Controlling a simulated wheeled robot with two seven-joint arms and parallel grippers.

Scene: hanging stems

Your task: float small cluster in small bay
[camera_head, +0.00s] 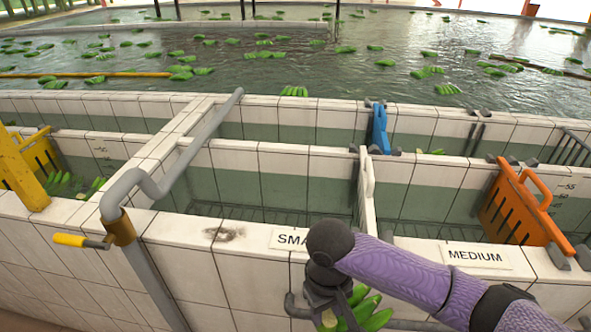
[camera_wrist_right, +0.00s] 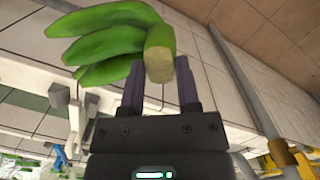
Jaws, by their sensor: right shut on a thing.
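My right gripper (camera_head: 330,300) is shut on a small green banana cluster (camera_head: 362,312), low at the front of the head view, in front of the white tiled wall. In the right wrist view the cluster (camera_wrist_right: 115,40) hangs to the left of the fingers (camera_wrist_right: 160,90), its cut stem end between them. The small bay (camera_head: 265,185), behind the partly covered "SMA..." label (camera_head: 287,239), looks empty of fruit, with a dark grate in it. My left gripper is not in view.
A white gate (camera_head: 366,190) stands between the small bay and the bay behind the MEDIUM label (camera_head: 475,255). An orange gate (camera_head: 520,208) stands at right. A grey pipe (camera_head: 190,155) crosses the walls at left, near a yellow-handled valve (camera_head: 80,241). Many clusters float in the large pool (camera_head: 300,70).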

